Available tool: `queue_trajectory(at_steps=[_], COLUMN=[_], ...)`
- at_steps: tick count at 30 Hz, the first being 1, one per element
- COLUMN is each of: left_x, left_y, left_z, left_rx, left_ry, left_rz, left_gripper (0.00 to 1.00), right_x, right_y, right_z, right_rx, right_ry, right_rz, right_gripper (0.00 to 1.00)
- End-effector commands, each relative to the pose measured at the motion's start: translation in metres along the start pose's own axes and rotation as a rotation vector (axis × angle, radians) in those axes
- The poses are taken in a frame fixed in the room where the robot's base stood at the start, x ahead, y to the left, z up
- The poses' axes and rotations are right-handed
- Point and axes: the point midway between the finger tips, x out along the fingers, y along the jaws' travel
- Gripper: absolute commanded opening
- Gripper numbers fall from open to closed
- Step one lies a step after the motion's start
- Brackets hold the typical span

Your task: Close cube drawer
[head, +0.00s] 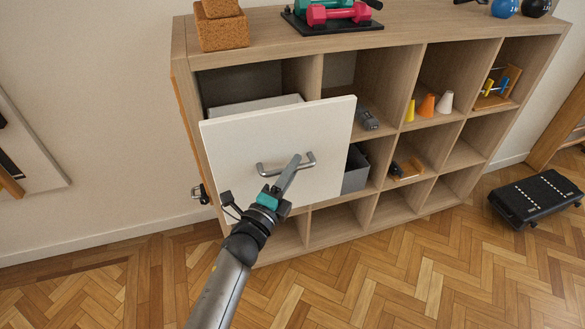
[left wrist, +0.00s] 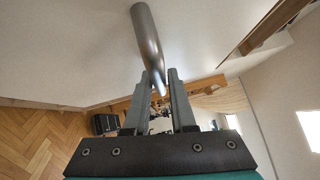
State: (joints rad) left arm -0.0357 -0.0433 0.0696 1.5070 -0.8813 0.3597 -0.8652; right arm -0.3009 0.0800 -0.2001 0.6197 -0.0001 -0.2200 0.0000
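The cube drawer's white front (head: 255,135) stands pulled out from the upper left part of the wooden cube shelf, with the rim of its box (head: 255,105) showing behind. A grey metal bar handle (head: 268,171) is fixed on the front. My left gripper (head: 294,165) is at the handle, its fingers overlapping the handle's right half in the head view. In the left wrist view the fingers (left wrist: 160,85) are apart, with the handle bar (left wrist: 147,35) reaching down between their tips. Whether they touch the bar is unclear. My right gripper is in neither view.
The wooden shelf (head: 398,130) holds cones (head: 427,105), a grey box (head: 355,170) and other small items. Dumbbells (head: 335,13) and a cork block (head: 222,32) sit on top. A black step platform (head: 537,197) is on the floor at right. The front floor is clear.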

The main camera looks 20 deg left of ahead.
Motion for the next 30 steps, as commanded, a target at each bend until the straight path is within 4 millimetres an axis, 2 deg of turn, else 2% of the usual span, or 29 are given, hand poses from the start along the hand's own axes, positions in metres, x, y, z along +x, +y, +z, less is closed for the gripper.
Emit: queue_trajectory(at_steps=[1,6,30], left_x=[-0.0001,-0.0002,-0.0003], left_y=[0.0,0.0001,0.0002], left_z=[0.0,0.0,0.0001], left_rx=[0.0,0.0,0.0], left_ry=[0.0,0.0,0.0], left_rz=[0.0,0.0,0.0], left_gripper=[0.17,0.0,0.0], right_x=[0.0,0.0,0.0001], right_y=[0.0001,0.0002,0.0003], right_z=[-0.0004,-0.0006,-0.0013], right_rx=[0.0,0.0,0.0], right_ry=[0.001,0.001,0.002], right_rz=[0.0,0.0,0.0], right_gripper=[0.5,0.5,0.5])
